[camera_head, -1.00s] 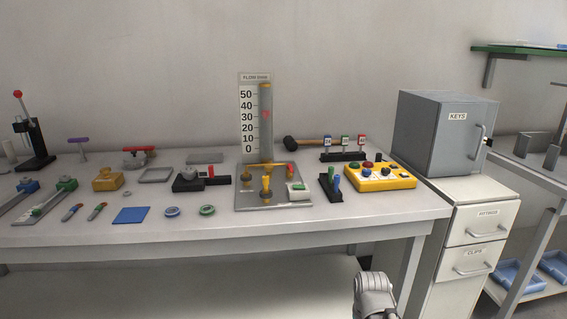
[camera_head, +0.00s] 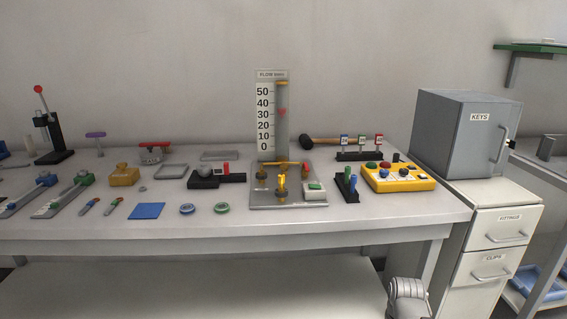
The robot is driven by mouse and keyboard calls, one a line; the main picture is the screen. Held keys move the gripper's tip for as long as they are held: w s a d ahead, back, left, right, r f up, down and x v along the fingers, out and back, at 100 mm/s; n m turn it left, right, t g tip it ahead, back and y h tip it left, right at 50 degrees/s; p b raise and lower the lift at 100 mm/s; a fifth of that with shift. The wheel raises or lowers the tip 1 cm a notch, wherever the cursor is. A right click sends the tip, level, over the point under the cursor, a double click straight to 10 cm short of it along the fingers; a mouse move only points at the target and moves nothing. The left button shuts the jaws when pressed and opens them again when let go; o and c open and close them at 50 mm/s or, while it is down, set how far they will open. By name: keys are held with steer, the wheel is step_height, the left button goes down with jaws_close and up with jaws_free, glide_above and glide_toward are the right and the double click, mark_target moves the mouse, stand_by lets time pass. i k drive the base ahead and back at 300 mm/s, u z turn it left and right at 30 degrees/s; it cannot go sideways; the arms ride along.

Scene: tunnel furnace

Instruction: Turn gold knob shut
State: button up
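A grey flow panel (camera_head: 258,203) lies on the bench below a tall flow gauge (camera_head: 282,120) with a scale up to 50. A gold knob (camera_head: 280,187) stands upright at the panel's front middle. A smaller brass-coloured knob (camera_head: 262,174) is at its left, and a yellow bar with a red end (camera_head: 304,168) runs along the back. Which way the gold knob is turned is too small to tell. A red pointer (camera_head: 282,112) on the gauge is near 30. Only a grey link of my arm shows at the bottom right, well below the bench top; my gripper is not visible.
The white bench (camera_head: 110,228) also holds a yellow button box (camera_head: 425,184), a green and black block right of the panel, a hammer (camera_head: 318,141) behind and several tools at left. A grey key cabinet (camera_head: 450,135) stands right. The bench's front strip is clear.

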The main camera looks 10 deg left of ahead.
mark_target(285, 167)
steer(key=k, duration=1.2)
steer(key=u, duration=0.55)
steer(key=i, duration=1)
